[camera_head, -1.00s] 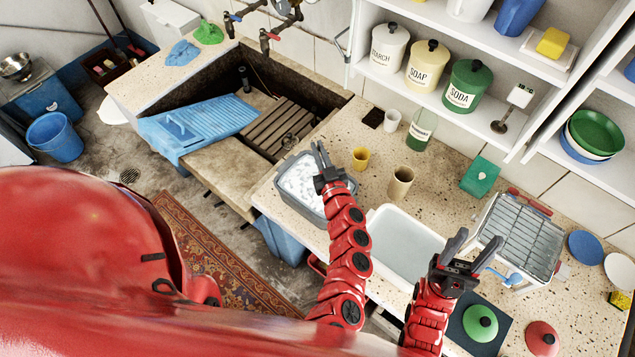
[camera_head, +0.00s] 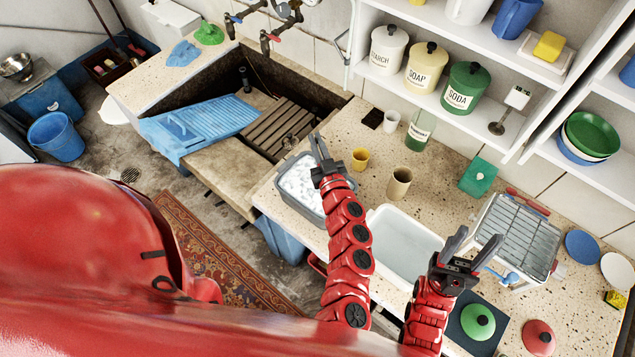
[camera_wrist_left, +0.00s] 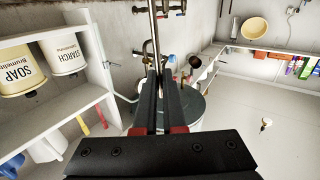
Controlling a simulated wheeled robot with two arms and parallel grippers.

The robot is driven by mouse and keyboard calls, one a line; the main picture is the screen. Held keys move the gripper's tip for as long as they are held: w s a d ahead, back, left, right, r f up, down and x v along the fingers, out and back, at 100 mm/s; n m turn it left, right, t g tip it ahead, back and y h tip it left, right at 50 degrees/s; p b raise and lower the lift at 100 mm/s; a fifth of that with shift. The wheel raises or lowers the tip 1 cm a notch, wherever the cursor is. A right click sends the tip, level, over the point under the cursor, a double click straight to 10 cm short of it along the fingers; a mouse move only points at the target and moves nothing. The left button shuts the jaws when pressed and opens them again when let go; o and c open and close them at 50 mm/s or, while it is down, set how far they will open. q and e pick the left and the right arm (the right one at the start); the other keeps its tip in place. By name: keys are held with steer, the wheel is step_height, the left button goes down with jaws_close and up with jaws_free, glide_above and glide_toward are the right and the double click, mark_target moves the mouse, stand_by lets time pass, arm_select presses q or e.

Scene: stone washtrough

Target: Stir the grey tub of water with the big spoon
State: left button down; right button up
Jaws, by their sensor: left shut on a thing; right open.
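The grey tub (camera_head: 322,218) stands on the speckled counter with whitish, sudsy-looking water in it. My left gripper (camera_head: 318,150) is over the tub's far right side, its fingers close together. In the left wrist view the left gripper (camera_wrist_left: 160,85) is shut on a thin shaft (camera_wrist_left: 154,28), apparently the big spoon's handle. The spoon's bowl is not visible, and I cannot tell whether it is in the water. My right gripper (camera_head: 474,246) is open and empty, right of the white basin.
The white basin (camera_head: 428,240) of clear water is right of the tub. A yellow mug (camera_head: 360,159), a tan cup (camera_head: 399,183) and a green bottle (camera_head: 419,131) stand behind. The stone trough (camera_head: 210,165) with a blue washboard (camera_head: 205,125) is left. A wire rack (camera_head: 520,238) stands right.

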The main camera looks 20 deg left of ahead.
arm_select(q)
step_height(320, 180, up, 8)
steer(key=shift+f, duration=0.2)
stand_by(0.3)
